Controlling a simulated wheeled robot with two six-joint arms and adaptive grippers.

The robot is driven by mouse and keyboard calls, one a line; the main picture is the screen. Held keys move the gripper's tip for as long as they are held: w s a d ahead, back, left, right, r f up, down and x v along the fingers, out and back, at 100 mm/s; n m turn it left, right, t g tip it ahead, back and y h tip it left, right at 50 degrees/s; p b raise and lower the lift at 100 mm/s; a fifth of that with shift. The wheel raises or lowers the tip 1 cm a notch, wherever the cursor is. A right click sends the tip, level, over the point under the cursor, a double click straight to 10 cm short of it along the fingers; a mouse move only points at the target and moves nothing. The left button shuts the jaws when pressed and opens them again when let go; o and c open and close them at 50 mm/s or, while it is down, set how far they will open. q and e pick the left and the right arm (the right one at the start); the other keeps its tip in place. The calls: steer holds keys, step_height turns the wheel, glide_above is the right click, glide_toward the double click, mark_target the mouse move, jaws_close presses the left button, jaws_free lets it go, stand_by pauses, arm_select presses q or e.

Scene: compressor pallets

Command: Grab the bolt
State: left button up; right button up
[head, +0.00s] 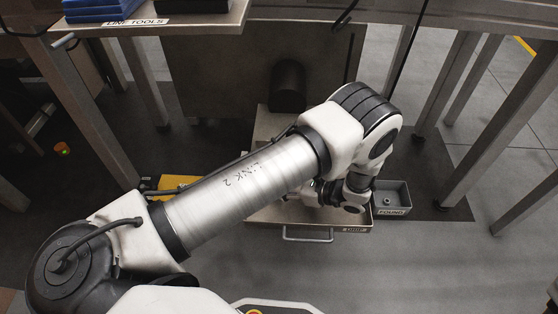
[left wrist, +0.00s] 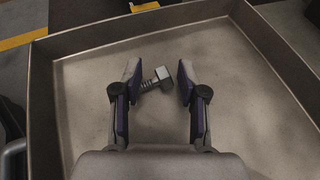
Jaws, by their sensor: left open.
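In the left wrist view a short metal bolt (left wrist: 156,80) with a hex head lies on the floor of a shallow metal tray (left wrist: 100,38). Its head points right and its threaded end points to the left finger. My left gripper (left wrist: 158,82) is open, with one finger on each side of the bolt. The left finger is very close to the threaded end; I cannot tell if they touch. There is a gap between the head and the right finger. In the head view my left arm reaches down over the tray (head: 348,230), and the bolt is hidden there. My right gripper is not in view.
A small grey bin (head: 391,197) labelled FOUND stands just right of the tray. Table legs (head: 467,120) stand to the right and left. A shelf labelled LINE TOOLS (head: 190,20) with blue bins (head: 100,10) is at the upper left. The tray walls surround the gripper.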

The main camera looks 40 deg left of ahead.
arm_select(q)
jaws_close()
steer(key=shift+s, duration=0.1)
